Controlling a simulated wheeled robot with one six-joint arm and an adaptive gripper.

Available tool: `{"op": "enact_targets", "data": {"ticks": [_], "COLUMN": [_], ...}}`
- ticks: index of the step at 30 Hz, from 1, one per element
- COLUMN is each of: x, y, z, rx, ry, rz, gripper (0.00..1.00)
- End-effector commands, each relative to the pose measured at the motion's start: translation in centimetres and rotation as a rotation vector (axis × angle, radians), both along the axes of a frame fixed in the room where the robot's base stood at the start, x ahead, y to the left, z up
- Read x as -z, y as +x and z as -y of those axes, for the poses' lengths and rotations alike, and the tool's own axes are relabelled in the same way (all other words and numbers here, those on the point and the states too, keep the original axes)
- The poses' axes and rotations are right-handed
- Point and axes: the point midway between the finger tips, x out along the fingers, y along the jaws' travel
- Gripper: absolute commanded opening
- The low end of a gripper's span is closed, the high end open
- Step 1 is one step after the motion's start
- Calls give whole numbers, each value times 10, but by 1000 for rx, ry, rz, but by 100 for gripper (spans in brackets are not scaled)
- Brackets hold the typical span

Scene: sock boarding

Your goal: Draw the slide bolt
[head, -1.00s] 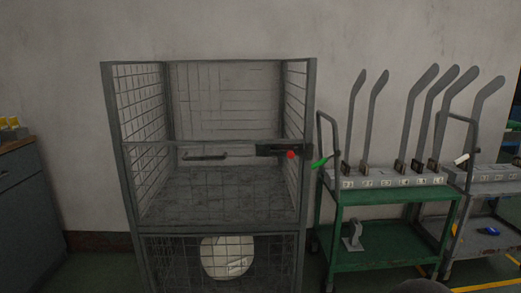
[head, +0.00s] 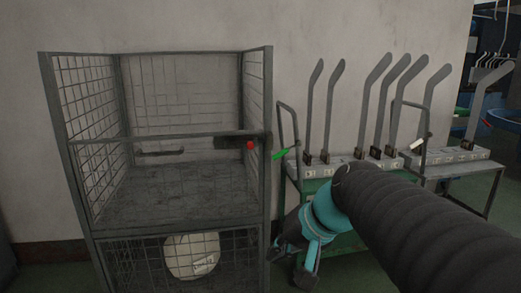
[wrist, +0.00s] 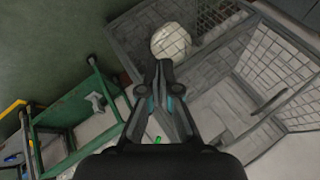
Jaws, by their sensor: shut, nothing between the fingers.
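The slide bolt (head: 228,142) is a dark plate with a red knob (head: 250,145) on the front rail of a grey wire-mesh cage (head: 155,232), near its right post. A green tag (head: 280,155) sticks out just right of that post. My gripper (head: 288,258) is below and to the right of the bolt, apart from it, in front of the green cart. In the wrist view my gripper (wrist: 161,68) has its fingers together and empty. The cage shows there at the upper right; I cannot make out the red knob.
A round pale object (head: 192,256) is in the lower compartment. A green cart (head: 345,243) with upright grey boards (head: 372,100) stands close on the right, behind my arm.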

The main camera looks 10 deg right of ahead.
Motion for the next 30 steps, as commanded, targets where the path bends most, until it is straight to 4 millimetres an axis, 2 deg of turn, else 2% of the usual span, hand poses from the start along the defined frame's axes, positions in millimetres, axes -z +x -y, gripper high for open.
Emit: {"op": "enact_targets", "data": {"ticks": [1,5,9,12,15,19,22,30], "x": [-7,-40,-77,-99,-116,-130,-134,-134], "y": [24,83,142,172,192,205,209,208], "z": [5,21,57,87,113,134,140,140], "rx": [32,95,150,179,199,211,213,213], "ry": [82,307,527,651,738,802,819,820], "rz": [5,56,152,227,293,347,363,364], "gripper": [0,0,0,0,0,0,0,0]}}
